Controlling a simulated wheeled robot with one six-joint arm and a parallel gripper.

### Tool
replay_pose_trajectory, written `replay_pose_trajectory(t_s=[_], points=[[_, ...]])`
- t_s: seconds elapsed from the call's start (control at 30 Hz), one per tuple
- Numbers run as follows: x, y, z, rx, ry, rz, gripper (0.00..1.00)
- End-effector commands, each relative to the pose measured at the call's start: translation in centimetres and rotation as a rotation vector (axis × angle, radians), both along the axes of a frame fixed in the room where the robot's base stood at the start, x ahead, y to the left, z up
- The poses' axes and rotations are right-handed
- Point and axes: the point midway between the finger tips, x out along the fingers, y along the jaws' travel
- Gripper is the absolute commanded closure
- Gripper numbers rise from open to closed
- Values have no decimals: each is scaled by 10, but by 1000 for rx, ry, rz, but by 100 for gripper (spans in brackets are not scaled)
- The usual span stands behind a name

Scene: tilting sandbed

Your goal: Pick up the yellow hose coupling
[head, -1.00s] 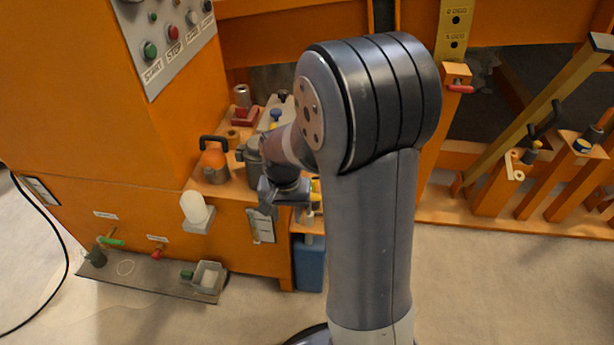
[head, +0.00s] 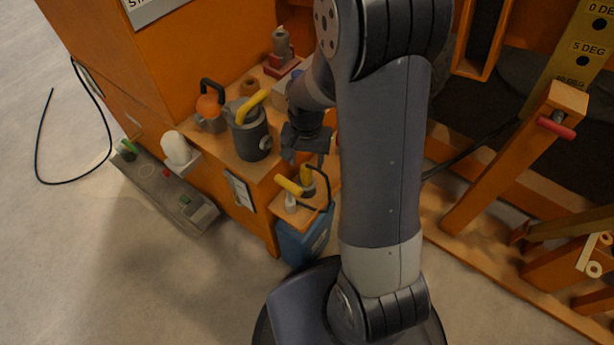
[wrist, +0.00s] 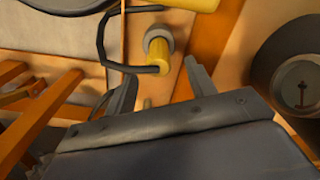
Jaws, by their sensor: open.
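A yellow coupling (head: 307,174) with a grey collar stands at the small shelf's edge in the head view, just below my gripper (head: 306,152). It also shows in the wrist view (wrist: 159,52), ahead of the space between the two fingers. My gripper (wrist: 160,84) is open, with nothing between its fingers. A thin black hose loops beside the coupling. A second yellow cylinder (head: 289,185) lies nearby on a pale stub; part of it shows at the top of the wrist view. I cannot tell for certain which yellow piece is the hose coupling.
A dark grey pot (head: 252,140) with a yellow handle stands left of my gripper; it is close on the right in the wrist view. A blue container (head: 303,243) is below the shelf. Orange beams (head: 510,165) stand at right.

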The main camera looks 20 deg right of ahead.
Motion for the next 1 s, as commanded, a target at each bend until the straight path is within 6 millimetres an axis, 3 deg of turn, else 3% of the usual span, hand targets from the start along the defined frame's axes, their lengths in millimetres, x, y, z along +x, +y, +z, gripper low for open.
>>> replay_pose_trajectory(t_s=[0.23, 0.5, 1.0], points=[[-3, 0, -41, 0, 4, 0, 48], [-2, 0, -44, 0, 1, 0, 48], [-2, 0, -44, 0, 1, 0, 88]])
